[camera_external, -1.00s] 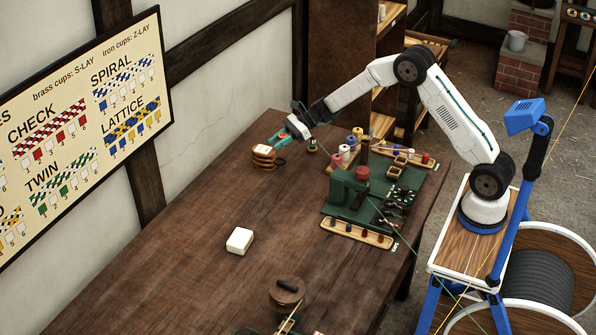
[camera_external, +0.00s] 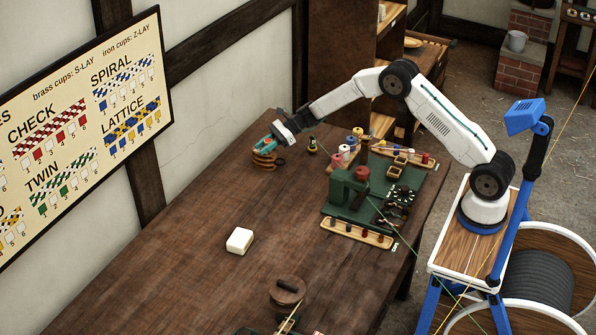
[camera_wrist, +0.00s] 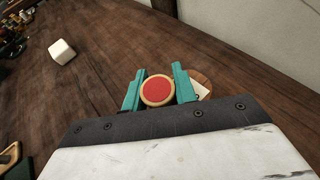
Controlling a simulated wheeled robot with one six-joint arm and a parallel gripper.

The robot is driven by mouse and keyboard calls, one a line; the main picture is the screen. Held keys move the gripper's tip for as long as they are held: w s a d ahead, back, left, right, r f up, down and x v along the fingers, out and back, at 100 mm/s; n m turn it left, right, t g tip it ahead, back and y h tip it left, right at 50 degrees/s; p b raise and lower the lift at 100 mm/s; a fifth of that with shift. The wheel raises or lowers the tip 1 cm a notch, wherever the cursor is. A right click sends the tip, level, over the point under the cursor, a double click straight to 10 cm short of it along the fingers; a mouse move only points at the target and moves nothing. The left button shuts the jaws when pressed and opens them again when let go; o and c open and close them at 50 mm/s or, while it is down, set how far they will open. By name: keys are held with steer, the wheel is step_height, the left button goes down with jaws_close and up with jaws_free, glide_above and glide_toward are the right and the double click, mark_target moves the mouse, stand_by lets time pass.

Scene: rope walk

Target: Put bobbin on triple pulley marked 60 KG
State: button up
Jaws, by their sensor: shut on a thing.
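The bobbin (camera_wrist: 157,90) shows in the wrist view as a round thing with a red top and pale tan rim. My gripper (camera_wrist: 156,88), with teal jaws, is shut on it. In the external view my gripper (camera_external: 269,147) is over the stacked wooden triple pulley (camera_external: 264,163) at the far left of the table, and the bobbin is hard to make out there. A bit of the pulley and its white label (camera_wrist: 202,90) shows beside the right jaw in the wrist view. The label cannot be read. I cannot tell whether the bobbin touches the pulley.
A small dark thing (camera_external: 312,144) stands right of the pulley. A green machine (camera_external: 347,190), several spools and wooden trays (camera_external: 357,233) fill the table's right side. A white block (camera_external: 239,241) and a round wooden pot (camera_external: 287,293) are nearer. The table's left middle is clear.

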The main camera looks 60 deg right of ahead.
steer(key=o, duration=1)
steer(key=shift+c, duration=0.2)
steer(key=shift+s+d+r, duration=0.1)
steer(key=shift+d+r, duration=0.05)
steer(key=v, duration=1.2)
steer(key=s+a+r+n+g+h, duration=0.1)
steer(key=s+a+r+n+g, duration=0.15)
steer(key=s+r+n, duration=0.4)
steer(key=s+a+r+n+g+h, duration=0.15)
steer(key=s+a+r, duration=0.25)
steer(key=s, duration=0.6)
steer(key=s+a+r+n+g, duration=0.2)
steer(key=s+a+r+n, duration=0.1)
steer(key=s+r+n, duration=0.4)
steer(key=s+d+f+n+h, duration=0.1)
steer(key=s+d+n+h, duration=0.1)
steer(key=s, duration=0.9)
steer(key=s+d+n+h, duration=0.2)
steer(key=s+n+h, duration=0.1)
steer(key=s, duration=0.7)
steer(key=s+d+f+n+h, duration=0.1)
steer(key=s+d+n+h, duration=0.1)
steer(key=s, duration=0.9)
steer(key=n+h, duration=0.1)
steer(key=n, duration=0.1)
steer(key=shift+s+d+f+n+h, duration=0.3)
steer(key=shift+s+f+n+h, duration=0.05)
steer(key=shift+s+n, duration=0.05)
